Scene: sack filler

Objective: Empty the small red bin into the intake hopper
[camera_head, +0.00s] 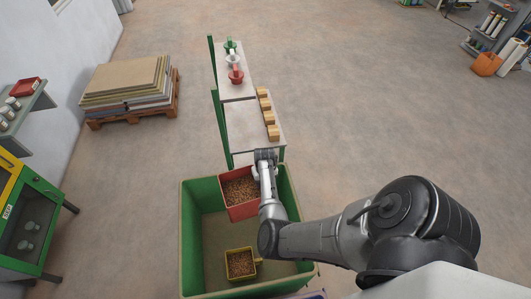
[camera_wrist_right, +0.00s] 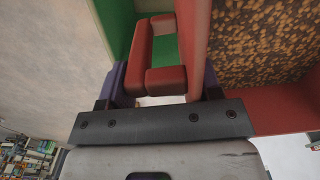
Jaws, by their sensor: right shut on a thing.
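The small red bin (camera_head: 241,209) is full of brown pellets and looks upright at the back right of a large green open-topped container (camera_head: 196,190). I cannot tell whether it rests there or hangs, nor whether this container is the intake hopper. My right gripper (camera_head: 259,173) is at the bin's right side. In the right wrist view, the bin's red handle (camera_wrist_right: 165,78) sits between the dark fingers of this gripper (camera_wrist_right: 163,92), shut on it. The pellets (camera_wrist_right: 265,45) show at the right. My left gripper is not in view.
A yellow bin (camera_head: 241,277) with pellets stands inside the green container. Behind it, a shelf unit (camera_head: 250,135) holds several wooden blocks and small red, white and green items. A pallet of stacked sheets (camera_head: 130,85) and a green-yellow cabinet (camera_head: 30,225) are left.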

